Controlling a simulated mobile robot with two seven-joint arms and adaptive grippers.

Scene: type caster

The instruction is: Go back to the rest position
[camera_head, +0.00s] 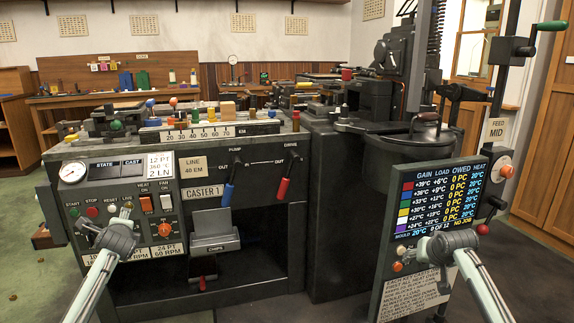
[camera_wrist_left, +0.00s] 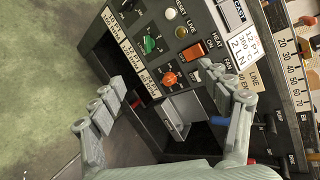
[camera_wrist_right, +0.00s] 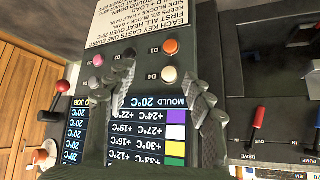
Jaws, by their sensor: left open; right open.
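My left gripper (camera_head: 118,238) is in front of the caster's left control panel, over its lower part in the head view. In the left wrist view its two fingers (camera_wrist_left: 160,82) are spread, with nothing between them but the panel behind. My right gripper (camera_head: 447,243) is in front of the lower part of the black display panel (camera_head: 436,190). In the right wrist view its fingers (camera_wrist_right: 163,88) are apart and empty, with the display and its buttons behind. I cannot tell whether either gripper touches a panel.
The caster (camera_head: 245,270) fills the middle, with a blue PUMP lever (camera_head: 230,184), a red DRIVE lever (camera_head: 284,183) and a grey chute (camera_head: 214,243). A red-knobbed lever (camera_head: 484,229) stands right of the display. A workbench (camera_head: 75,99) is behind. Green floor (camera_head: 25,260) is open at left.

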